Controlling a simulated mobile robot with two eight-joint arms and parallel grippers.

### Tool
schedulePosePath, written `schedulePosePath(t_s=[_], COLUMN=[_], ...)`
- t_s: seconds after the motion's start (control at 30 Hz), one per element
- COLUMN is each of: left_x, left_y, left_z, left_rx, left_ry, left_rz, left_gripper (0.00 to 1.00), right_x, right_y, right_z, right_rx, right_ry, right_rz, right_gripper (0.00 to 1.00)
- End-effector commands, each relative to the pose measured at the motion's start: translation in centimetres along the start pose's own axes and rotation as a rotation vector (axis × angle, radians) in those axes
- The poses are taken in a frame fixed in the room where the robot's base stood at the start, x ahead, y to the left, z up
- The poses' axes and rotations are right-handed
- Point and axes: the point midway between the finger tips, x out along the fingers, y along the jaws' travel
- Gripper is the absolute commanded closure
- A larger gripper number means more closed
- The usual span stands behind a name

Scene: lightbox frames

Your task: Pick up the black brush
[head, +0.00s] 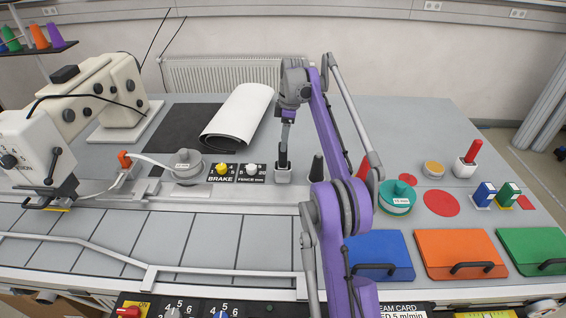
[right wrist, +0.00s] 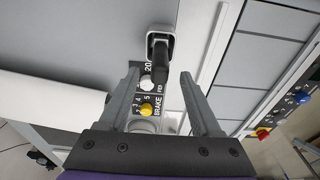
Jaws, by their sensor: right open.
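The black brush (right wrist: 161,58) stands upright in a small white square holder (head: 284,174) on the table, with its dark handle up. It also shows in the head view (head: 283,154), just below my right gripper (head: 286,122). In the right wrist view, my right gripper (right wrist: 159,78) is open, and the top of the handle appears between or just beyond the two fingertips. I cannot tell whether a finger touches it. My left gripper is not in view.
A yellow knob (head: 221,170) and a white knob (head: 251,168) stand left of the holder. A dark cone (head: 316,168) stands close on its right. A rolled white sheet (head: 238,115) lies behind. A teal reel (head: 397,196) and coloured folders are farther right.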

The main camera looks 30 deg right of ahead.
Motion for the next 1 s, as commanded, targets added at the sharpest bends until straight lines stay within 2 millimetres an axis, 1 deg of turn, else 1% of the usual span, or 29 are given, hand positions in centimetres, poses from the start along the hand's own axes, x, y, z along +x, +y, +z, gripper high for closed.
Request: schedulePosePath(t_s=[0.03,0.1,0.23,0.33,0.6,0.7,0.87,0.9,0.97,1.0], left_x=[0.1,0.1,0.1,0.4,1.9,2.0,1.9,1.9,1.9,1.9], left_y=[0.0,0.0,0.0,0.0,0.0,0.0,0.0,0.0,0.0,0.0], left_z=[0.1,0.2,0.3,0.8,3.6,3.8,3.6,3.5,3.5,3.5], left_rx=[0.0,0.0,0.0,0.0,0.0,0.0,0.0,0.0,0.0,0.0], left_ry=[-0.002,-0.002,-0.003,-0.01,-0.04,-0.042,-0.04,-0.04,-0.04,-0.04], left_rz=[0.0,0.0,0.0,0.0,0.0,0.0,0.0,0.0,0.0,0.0], left_gripper=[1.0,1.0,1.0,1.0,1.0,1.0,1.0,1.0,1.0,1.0], right_x=[0.8,1.3,1.8,2.6,7.0,7.4,7.1,7.0,7.0,7.0], right_y=[-0.1,-0.1,-0.1,-0.1,-0.2,-0.2,-0.1,-0.1,-0.1,-0.1], right_z=[0.0,0.0,0.0,0.1,0.2,0.1,0.0,0.0,0.0,0.0], right_rx=[-0.001,0.0,0.0,0.0,0.001,0.001,0.001,0.001,0.001,0.001], right_ry=[0.0,0.0,-0.001,-0.001,-0.003,-0.002,0.0,0.0,0.0,0.0], right_rz=[-0.001,-0.001,-0.001,-0.002,-0.005,-0.002,0.0,0.0,0.0,0.0], right_gripper=[0.35,0.35,0.35,0.35,0.35,0.35,0.35,0.37,0.48,0.55])
